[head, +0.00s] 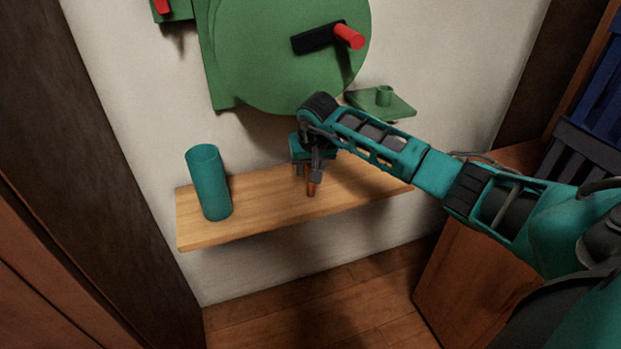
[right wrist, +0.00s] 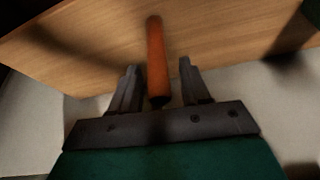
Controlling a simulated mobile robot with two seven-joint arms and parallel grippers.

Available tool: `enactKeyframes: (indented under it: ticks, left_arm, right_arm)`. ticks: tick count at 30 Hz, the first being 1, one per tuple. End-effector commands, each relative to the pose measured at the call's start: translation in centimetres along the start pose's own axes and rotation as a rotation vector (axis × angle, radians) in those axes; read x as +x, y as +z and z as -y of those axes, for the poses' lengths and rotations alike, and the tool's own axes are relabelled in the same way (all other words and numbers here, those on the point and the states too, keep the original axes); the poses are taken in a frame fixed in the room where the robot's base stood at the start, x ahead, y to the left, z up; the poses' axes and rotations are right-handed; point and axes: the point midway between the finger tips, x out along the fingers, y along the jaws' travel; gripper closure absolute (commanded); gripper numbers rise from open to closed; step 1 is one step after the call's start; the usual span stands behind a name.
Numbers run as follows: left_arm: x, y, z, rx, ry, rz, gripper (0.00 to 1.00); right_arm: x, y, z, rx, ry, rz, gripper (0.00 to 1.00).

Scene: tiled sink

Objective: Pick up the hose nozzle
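The hose nozzle (right wrist: 156,55) is a slim orange piece with a dark end, seen in the right wrist view against the wooden shelf. It also shows small and orange in the head view (head: 311,188), just below my right gripper. My right gripper (right wrist: 158,85) has its two dark fingers apart, one on each side of the nozzle, with gaps visible on both sides. In the head view the right gripper (head: 313,175) points down over the shelf and partly hides the nozzle. My left gripper is not in view.
A teal cylinder (head: 208,183) stands upright on the left part of the wooden shelf (head: 265,205). A green hose reel (head: 270,60) with a red-ended crank (head: 348,37) and a small green bracket (head: 385,103) are on the wall above. The shelf between cylinder and gripper is clear.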

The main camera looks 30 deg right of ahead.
Motion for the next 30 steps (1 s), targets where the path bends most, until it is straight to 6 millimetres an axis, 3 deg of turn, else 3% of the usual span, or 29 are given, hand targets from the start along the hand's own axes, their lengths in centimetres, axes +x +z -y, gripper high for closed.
enactKeyframes:
  ticks: [2,14,24,30]
  left_arm:
    - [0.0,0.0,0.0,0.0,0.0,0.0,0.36]
    - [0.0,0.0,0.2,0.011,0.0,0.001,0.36]
    - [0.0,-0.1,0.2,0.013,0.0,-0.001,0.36]
    - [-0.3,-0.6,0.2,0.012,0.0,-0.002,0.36]
  right_arm:
    - [0.0,0.0,0.0,0.0,0.0,0.0,0.62]
    - [0.0,0.0,0.0,0.0,0.0,0.001,1.0]
    - [-0.2,-0.1,0.0,0.0,0.0,-0.001,1.0]
    - [-1.6,-0.8,-0.1,0.0,0.001,-0.004,1.0]
